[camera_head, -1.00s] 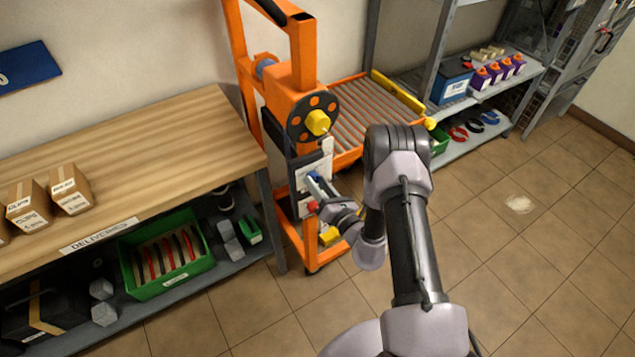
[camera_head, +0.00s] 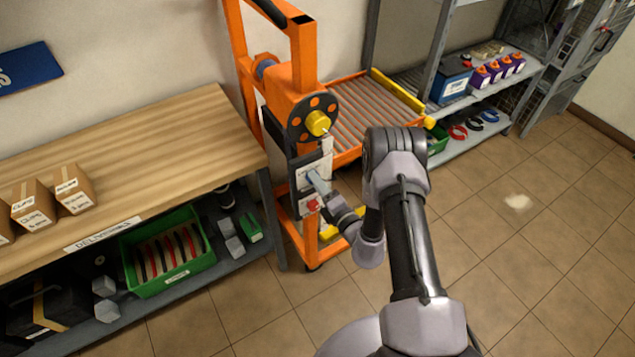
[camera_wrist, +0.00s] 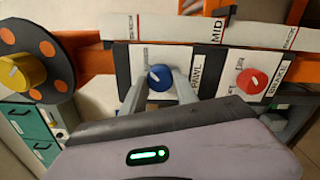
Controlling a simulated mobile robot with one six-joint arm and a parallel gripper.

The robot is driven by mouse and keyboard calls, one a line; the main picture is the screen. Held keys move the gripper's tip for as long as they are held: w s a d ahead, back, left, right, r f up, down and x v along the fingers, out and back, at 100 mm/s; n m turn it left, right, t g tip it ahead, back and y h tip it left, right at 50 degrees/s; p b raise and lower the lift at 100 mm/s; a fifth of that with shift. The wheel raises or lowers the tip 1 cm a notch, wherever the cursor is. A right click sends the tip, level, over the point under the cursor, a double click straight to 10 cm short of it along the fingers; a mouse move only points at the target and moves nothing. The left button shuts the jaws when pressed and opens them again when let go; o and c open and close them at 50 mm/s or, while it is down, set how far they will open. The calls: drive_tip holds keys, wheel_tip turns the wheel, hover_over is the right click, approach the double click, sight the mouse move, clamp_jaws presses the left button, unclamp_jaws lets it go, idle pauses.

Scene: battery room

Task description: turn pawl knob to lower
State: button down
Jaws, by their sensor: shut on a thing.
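The blue pawl knob (camera_wrist: 159,77) is on a white plate labelled PAWL in the wrist view, with a pale pointer mark on its face. My gripper (camera_wrist: 157,88) is shut on the knob, one finger on each side. In the head view my gripper (camera_head: 319,184) reaches the panel on the orange lift's post (camera_head: 306,73), and the knob is mostly hidden there. A label strip (camera_wrist: 220,32) above the knob reads MID; its other words are too small to read.
A red knob (camera_wrist: 251,81) labelled BRAKE sits close right of my fingers. A yellow knob (camera_wrist: 22,71) on a black disc is at the left. A wooden bench (camera_head: 130,150) stands left of the lift, a roller tray (camera_head: 375,110) behind.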

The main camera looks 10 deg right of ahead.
drive_tip(key=shift+m, duration=0.3)
idle(0.4)
drive_tip(key=c, duration=0.9)
unclamp_jaws()
drive_tip(key=shift+c, duration=0.2)
drive_tip(key=p+v, duration=0.3)
drive_tip(key=v, duration=1.4)
drive_tip(key=shift+s, duration=0.25)
drive_tip(key=shift+r, duration=0.1)
